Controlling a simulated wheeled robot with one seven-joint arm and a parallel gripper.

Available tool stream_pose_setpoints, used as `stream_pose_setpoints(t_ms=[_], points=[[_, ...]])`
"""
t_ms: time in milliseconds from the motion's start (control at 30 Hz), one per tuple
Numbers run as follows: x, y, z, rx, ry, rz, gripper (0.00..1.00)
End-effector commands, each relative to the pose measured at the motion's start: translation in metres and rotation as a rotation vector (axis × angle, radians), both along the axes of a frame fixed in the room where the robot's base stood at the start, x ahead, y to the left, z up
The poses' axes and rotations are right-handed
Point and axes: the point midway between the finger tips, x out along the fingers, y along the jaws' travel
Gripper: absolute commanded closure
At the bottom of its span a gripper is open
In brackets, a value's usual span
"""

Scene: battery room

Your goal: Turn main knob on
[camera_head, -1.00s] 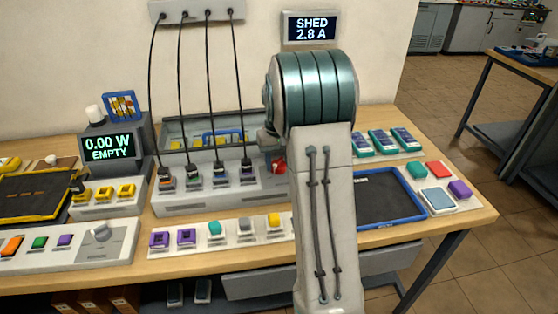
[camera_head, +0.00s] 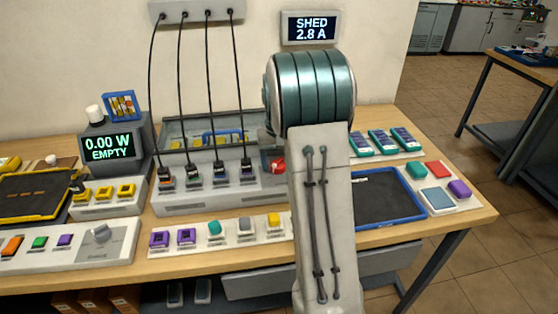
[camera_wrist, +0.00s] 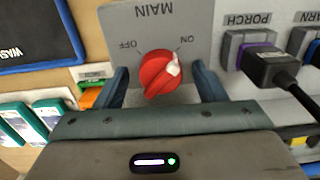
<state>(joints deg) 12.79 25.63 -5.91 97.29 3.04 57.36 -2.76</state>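The main knob (camera_wrist: 158,76) is red and round with a raised grip and a white mark. In the wrist view, where labels appear upside down, the mark points up and right, toward the ON label. The knob sits on a grey MAIN plate (camera_wrist: 158,18). My gripper (camera_wrist: 160,68) is open, one finger on each side of the knob, with visible gaps. In the head view the knob (camera_head: 274,163) is partly hidden by my arm, and the gripper is hidden behind the arm.
Beside the knob in the wrist view is a PORCH socket (camera_wrist: 238,47) with a black plug and cable. Black cables hang over the panel. A wall display (camera_head: 311,27) reads SHED 2.8 A. Another display (camera_head: 107,147) reads 0.00 W EMPTY. A blue-rimmed tray (camera_head: 425,208) lies to the right.

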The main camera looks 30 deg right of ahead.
Motion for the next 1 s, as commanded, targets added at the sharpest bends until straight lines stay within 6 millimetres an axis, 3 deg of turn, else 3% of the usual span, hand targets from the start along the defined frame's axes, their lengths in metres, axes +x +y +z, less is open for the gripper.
stream_pose_setpoints(t_ms=[233,367,800,1000], points=[[0.001,0.0,0.002,-0.001,-0.002,0.001,0.36],[0.001,0.0,0.015,-0.001,-0.005,0.002,0.36],[0.001,0.0,0.109,-0.001,-0.005,0.001,0.36],[0.0,0.0,0.133,-0.002,-0.002,0.0,0.36]])
